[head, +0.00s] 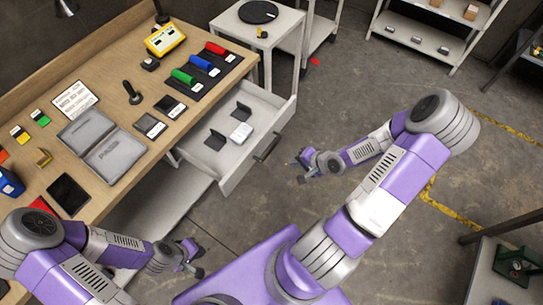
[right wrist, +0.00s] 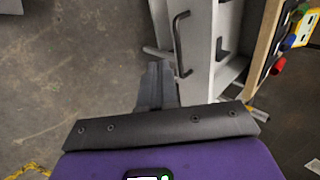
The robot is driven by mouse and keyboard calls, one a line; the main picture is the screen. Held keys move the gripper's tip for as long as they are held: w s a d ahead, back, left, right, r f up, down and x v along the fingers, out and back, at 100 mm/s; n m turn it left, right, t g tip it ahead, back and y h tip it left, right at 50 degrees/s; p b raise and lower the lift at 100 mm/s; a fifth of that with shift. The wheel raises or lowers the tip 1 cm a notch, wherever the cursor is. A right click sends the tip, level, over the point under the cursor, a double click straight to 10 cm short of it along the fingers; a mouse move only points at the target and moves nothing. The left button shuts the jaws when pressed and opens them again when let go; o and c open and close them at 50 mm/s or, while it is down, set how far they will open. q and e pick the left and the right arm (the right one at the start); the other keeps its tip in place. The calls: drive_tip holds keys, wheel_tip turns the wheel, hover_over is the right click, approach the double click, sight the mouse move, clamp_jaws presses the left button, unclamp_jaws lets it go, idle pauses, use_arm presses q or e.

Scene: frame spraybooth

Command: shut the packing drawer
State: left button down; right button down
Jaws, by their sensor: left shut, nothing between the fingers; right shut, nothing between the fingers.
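The packing drawer (head: 232,175) is a white drawer standing pulled out from under the wooden bench (head: 150,100). Its dark bar handle (head: 268,147) is on the front panel. Two dark brackets and a small white block (head: 241,132) lie inside. My right gripper (head: 301,170) is shut and empty, in front of the drawer, a little right of the handle. In the right wrist view the shut fingers (right wrist: 157,85) are beside the handle (right wrist: 180,45); I cannot tell whether they touch the drawer front. My left gripper (head: 194,257) is shut and empty, below the drawer in the picture.
The bench carries an open grey case (head: 115,155), a dark tablet (head: 69,194), coloured rolls and a yellow device (head: 165,39). A white side table (head: 258,30) stands past the bench end. A shelf rack (head: 430,35) stands at the back.

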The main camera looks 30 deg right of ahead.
drive_tip(key=w+r+b+x, duration=0.1)
drive_tip(key=b+x, duration=0.6)
drive_tip(key=x, duration=0.5)
drive_tip(key=shift+w+a+b, duration=0.3)
drive_tip(key=shift+w+a, duration=0.2)
drive_tip(key=shift+w, duration=0.05)
drive_tip(key=shift+w, duration=0.1)
